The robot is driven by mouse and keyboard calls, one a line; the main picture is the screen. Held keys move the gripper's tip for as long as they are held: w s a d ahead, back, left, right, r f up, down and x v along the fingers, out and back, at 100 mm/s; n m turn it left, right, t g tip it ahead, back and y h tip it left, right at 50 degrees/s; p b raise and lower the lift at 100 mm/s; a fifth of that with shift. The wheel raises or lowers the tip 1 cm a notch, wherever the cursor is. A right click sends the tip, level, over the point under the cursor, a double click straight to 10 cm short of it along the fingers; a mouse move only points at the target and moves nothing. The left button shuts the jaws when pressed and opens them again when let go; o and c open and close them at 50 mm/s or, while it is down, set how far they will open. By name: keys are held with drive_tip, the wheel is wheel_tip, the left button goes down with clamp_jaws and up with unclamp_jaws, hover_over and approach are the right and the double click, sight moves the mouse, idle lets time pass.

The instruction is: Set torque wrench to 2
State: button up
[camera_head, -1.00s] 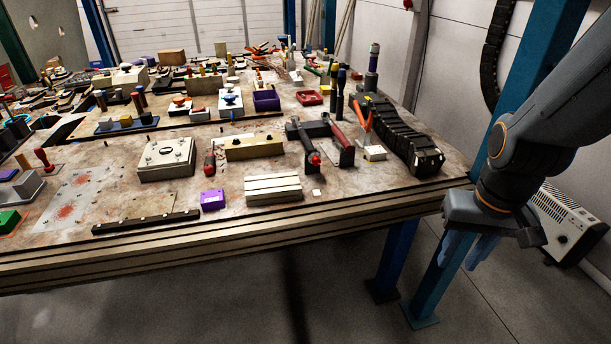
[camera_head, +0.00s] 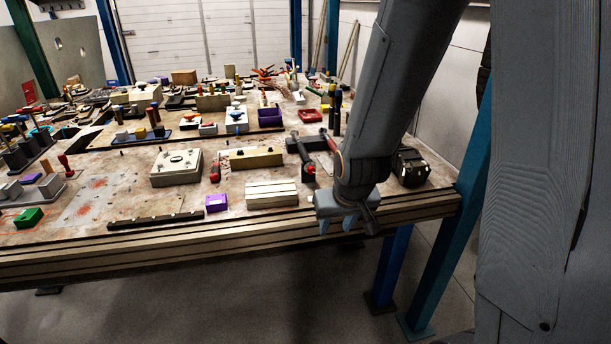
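My gripper (camera_head: 337,226) hangs in front of the table's front right edge, with its two blue fingers pointing down and apart. Nothing shows between them. A long tool with a dark shaft and a red end (camera_head: 309,169) lies on a dark stand just behind and left of my gripper; it may be the torque wrench, but I cannot tell for sure. My arm hides the right part of that stand. No scale or setting on the tool is readable. A smaller red-handled tool (camera_head: 214,173) lies further left on the table.
A beige ridged block (camera_head: 271,195), a purple box (camera_head: 216,203) and a dark bar (camera_head: 155,220) lie near the front edge (camera_head: 150,251). A yellow block (camera_head: 256,158) and a beige box (camera_head: 176,168) lie behind. A black ribbed thing (camera_head: 412,168) is partly hidden by my arm.

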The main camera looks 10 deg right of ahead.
sight(312, 171)
drive_tip(key=w+t, duration=0.3)
drive_tip(key=w, duration=0.2)
drive_tip(key=w+f+t+p, duration=0.1)
drive_tip(key=w+t, duration=0.2)
drive_tip(key=w, duration=0.2)
drive_tip(key=w+f+t+p, duration=0.1)
drive_tip(key=w+t, duration=0.1)
drive_tip(key=w, duration=0.3)
drive_tip(key=shift+t, duration=0.4)
drive_tip(key=shift+w+r+t, duration=0.15)
drive_tip(key=shift+r+t, duration=0.05)
drive_tip(key=shift+t, duration=0.4)
drive_tip(key=shift+w+r+t, duration=0.1)
drive_tip(key=shift+r+t, duration=0.05)
drive_tip(key=shift+t, duration=0.45)
drive_tip(key=shift+s+r+t+p, duration=0.3)
drive_tip(key=shift+r+t+p, duration=0.2)
drive_tip(key=shift+t, duration=0.4)
drive_tip(key=shift+w+r, duration=0.1)
drive_tip(key=shift+w, duration=0.05)
drive_tip(key=w+p, duration=0.2)
drive_tip(key=w, duration=0.5)
drive_tip(key=shift+w, duration=0.2)
drive_tip(key=shift+c, duration=0.4)
